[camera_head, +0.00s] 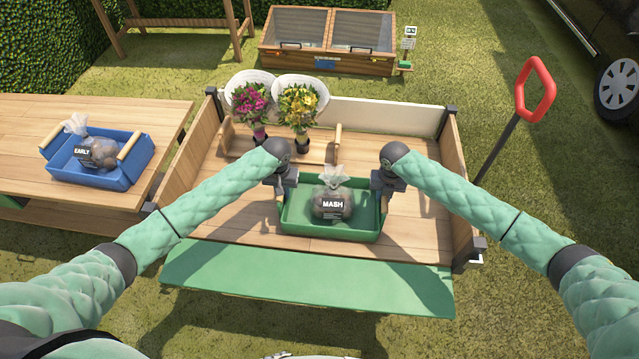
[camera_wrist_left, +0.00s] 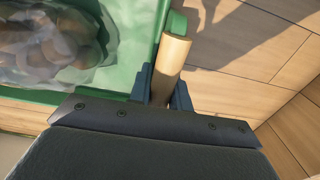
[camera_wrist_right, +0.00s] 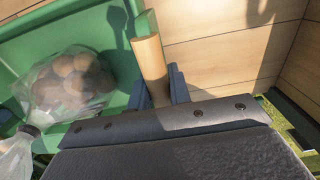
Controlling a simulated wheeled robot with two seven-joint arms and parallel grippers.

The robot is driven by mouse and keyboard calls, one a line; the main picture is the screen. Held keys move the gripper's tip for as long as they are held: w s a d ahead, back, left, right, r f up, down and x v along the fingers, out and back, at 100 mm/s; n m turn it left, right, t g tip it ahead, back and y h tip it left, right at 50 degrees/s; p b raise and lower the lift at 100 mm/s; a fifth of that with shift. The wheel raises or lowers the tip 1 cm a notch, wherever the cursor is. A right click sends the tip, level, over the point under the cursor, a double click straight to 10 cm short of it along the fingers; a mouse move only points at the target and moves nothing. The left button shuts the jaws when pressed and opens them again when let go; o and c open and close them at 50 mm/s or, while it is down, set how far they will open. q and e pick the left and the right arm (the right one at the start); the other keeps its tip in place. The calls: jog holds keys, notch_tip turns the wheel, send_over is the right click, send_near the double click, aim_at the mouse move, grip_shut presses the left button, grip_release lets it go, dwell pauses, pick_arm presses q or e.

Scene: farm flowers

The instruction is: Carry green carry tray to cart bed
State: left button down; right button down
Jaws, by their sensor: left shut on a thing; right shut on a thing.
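The green carry tray (camera_head: 300,222) is at the front of the wooden cart bed (camera_head: 232,222), over its planks. I cannot tell whether it rests on them or hangs just above. A clear bag labelled MASH (camera_head: 332,203) with round brown produce is in the tray. My left gripper (camera_head: 279,195) is shut on the tray's left wooden handle, which shows between the fingers in the left wrist view (camera_wrist_left: 171,62). My right gripper (camera_head: 384,195) is shut on the right wooden handle, seen in the right wrist view (camera_wrist_right: 152,65). In the head view my wrists partly hide both handles.
A green flap (camera_head: 300,280) hangs at the cart's front. A blue tray (camera_head: 95,175) sits on the left table (camera_head: 40,125). The red cart handle (camera_head: 536,90) rises at right.

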pick_arm(q)
jog(key=shift+a+f+b, duration=0.1)
jog(key=shift+f+b, duration=0.2)
jog(key=shift+f, duration=0.1)
pick_arm(e)
jog(key=shift+d+f, duration=0.1)
jog(key=shift+f, duration=0.3)
pick_arm(q)
jog(key=c, duration=1.3)
grip_release()
pick_arm(e)
jog(key=c, duration=1.3)
grip_release()
pick_arm(q)
jog(key=shift+r, duration=0.15)
notch_tip(320, 180, up, 12)
jog(key=shift+f, duration=0.25)
jog(key=shift+r, duration=0.15)
pick_arm(e)
jog(key=shift+r, duration=0.45)
notch_tip(320, 180, up, 11)
jog(key=shift+r, duration=0.1)
